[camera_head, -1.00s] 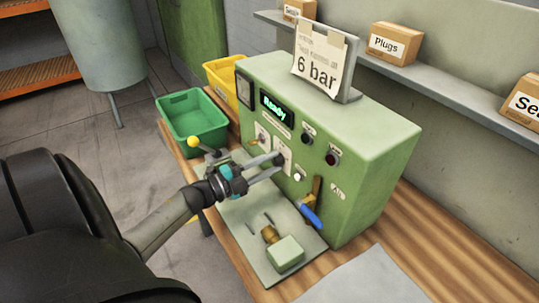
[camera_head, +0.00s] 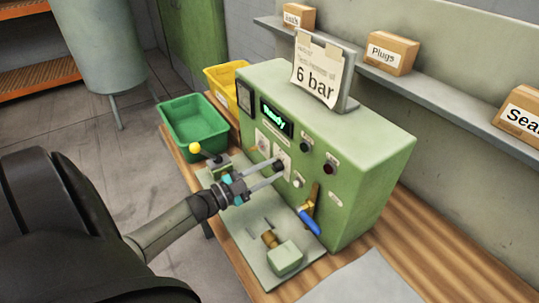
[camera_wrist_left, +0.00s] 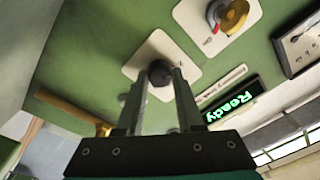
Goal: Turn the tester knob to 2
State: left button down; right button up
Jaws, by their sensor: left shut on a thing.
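The green tester (camera_head: 345,165) stands on the wooden bench, its display reading "Ready". My left gripper (camera_head: 277,167) reaches its front panel in the head view. Its two fingers are shut on a dark round knob (camera_wrist_left: 160,72) on a white plate (camera_wrist_left: 180,62), as the left wrist view shows. The knob's markings are too small or hidden to read. A second knob, yellow-brown (camera_wrist_left: 236,15), sits on another white plate beside it. My right gripper is not in view.
A blue-handled lever (camera_head: 309,222) sticks out low on the front. A yellow-balled lever (camera_head: 195,148) stands left of my gripper. A fixture plate (camera_head: 235,222) with a small green block (camera_head: 285,257) lies below. Green (camera_head: 196,125) and yellow bins stand behind left.

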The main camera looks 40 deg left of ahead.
pick_arm(q)
jog(key=c, duration=0.5)
grip_release()
jog(key=shift+c, duration=0.2)
jog(key=v, duration=1.5)
jog(key=shift+s+b, duration=0.15)
jog(key=shift+b, duration=0.15)
